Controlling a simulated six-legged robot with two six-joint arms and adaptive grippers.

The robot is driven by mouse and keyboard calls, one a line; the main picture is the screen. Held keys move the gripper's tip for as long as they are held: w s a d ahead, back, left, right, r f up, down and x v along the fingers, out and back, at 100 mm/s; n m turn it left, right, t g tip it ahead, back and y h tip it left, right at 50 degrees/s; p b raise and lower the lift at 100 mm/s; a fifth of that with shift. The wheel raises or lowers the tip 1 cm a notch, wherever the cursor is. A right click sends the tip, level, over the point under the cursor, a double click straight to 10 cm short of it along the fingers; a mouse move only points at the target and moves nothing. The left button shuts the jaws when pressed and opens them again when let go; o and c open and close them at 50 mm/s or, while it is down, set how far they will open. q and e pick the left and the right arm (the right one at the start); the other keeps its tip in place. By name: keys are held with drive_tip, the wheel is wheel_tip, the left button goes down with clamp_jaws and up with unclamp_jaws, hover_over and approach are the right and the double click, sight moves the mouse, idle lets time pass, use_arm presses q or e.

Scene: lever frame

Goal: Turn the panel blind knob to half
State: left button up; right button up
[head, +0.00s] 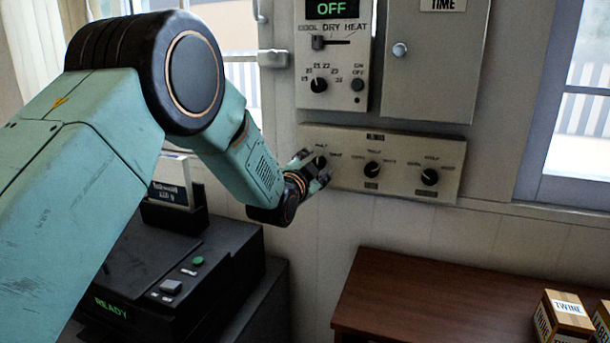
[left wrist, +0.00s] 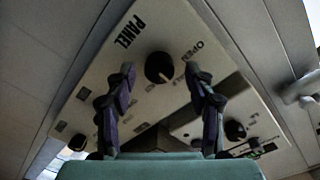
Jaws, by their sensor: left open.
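A pale wall plate (head: 399,190) carries three black knobs in a row in the head view. My left gripper (head: 318,168) is at the leftmost knob (head: 320,161), which it partly hides. In the left wrist view, a black knob (left wrist: 158,67) on the plate stands beside the word PANEL, with OPEN printed on the other side. The fingers of my left gripper (left wrist: 160,77) are open, one on each side of this knob, with gaps on both sides. I cannot tell the knob's exact setting or how deep the fingertips reach. My right gripper is not in view.
The other two knobs, middle (head: 372,169) and right (head: 429,176), sit along the plate. A control box (head: 335,60) with an OFF display and a grey cabinet (head: 428,60) hang above. A brown table (head: 440,300) with boxes and a black machine (head: 180,260) stand below.

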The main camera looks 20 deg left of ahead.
use_arm(q)
drive_tip(key=s, duration=1.1)
drive_tip(key=shift+a+r, duration=0.25)
drive_tip(key=shift+a, duration=0.05)
drive_tip(key=shift+w, duration=0.1)
drive_tip(key=s+f+n+g+b, duration=0.1)
drive_tip(key=s+f+n+g, duration=0.2)
drive_tip(key=s+f, duration=0.5)
drive_tip(key=s+f+n+g+b, duration=0.1)
drive_tip(key=s+f+n+g, duration=0.25)
drive_tip(key=f, duration=0.85)
drive_tip(key=s+f+n+g+b, duration=0.15)
drive_tip(key=s+f+g, duration=0.25)
drive_tip(key=s+f, duration=0.5)
drive_tip(key=s+f+n+g+b, duration=0.1)
drive_tip(key=s+f+g+b, duration=0.1)
drive_tip(key=s+f, duration=0.7)
drive_tip(key=s+f+n+g+y+b, duration=0.1)
drive_tip(key=s+f+g, duration=0.4)
drive_tip(key=s+f, duration=0.5)
drive_tip(key=s+b, duration=0.1)
drive_tip(key=s, duration=0.5)
drive_tip(key=shift+s+b, duration=0.2)
drive_tip(key=shift+b, duration=0.1)
drive_tip(key=shift+a, duration=0.15)
drive_tip(key=shift+c, duration=0.4)
